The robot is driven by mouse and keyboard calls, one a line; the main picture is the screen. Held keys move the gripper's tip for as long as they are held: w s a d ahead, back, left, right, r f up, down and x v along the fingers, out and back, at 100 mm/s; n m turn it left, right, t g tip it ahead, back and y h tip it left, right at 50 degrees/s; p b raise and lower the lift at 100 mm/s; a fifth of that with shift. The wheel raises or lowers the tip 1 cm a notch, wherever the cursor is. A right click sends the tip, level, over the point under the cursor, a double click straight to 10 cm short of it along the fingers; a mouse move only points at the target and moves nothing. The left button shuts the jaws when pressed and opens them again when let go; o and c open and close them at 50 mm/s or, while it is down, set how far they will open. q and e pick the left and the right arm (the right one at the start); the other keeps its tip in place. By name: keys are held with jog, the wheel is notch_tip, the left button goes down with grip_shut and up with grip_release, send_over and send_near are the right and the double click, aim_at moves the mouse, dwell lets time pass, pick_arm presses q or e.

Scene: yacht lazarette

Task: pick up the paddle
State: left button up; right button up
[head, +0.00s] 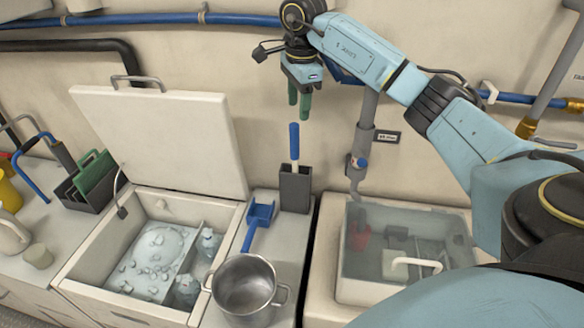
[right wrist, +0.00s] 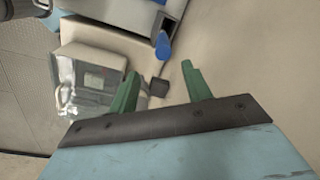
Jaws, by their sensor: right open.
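A blue handle on a pale shaft, which I take for the paddle (head: 294,142), stands upright in a dark grey holder (head: 295,188) on the counter by the wall. The holder hides its lower end. The blue handle also shows in the right wrist view (right wrist: 163,46), just beyond my fingertips. My right gripper (head: 299,106) points down above the handle, with a gap between them. Its green fingers are apart and empty, as the right wrist view also shows (right wrist: 160,68). My left gripper is not in view.
A blue scoop (head: 261,214) and a steel pot (head: 245,286) stand left of and in front of the holder. An open cooler (head: 88,258) with a raised lid (head: 160,135) is at left. A clear-lidded bin (head: 425,240) and a grey pipe (head: 366,125) are at right.

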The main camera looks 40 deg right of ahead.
aim_at(296, 122)
jog(key=f, duration=0.3)
jog(key=shift+w+f, duration=0.1)
jog(key=shift+w, duration=0.2)
jog(key=shift+f, duration=0.9)
jog(key=f, duration=0.1)
jog(key=w+f, duration=0.1)
jog(key=f, duration=0.1)
jog(key=shift+f, duration=0.55)
jog(key=shift+c, duration=0.3)
jog(key=c, duration=1)
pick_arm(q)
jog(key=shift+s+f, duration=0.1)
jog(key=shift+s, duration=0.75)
pick_arm(e)
jog(key=shift+r, duration=0.15)
grip_shut()
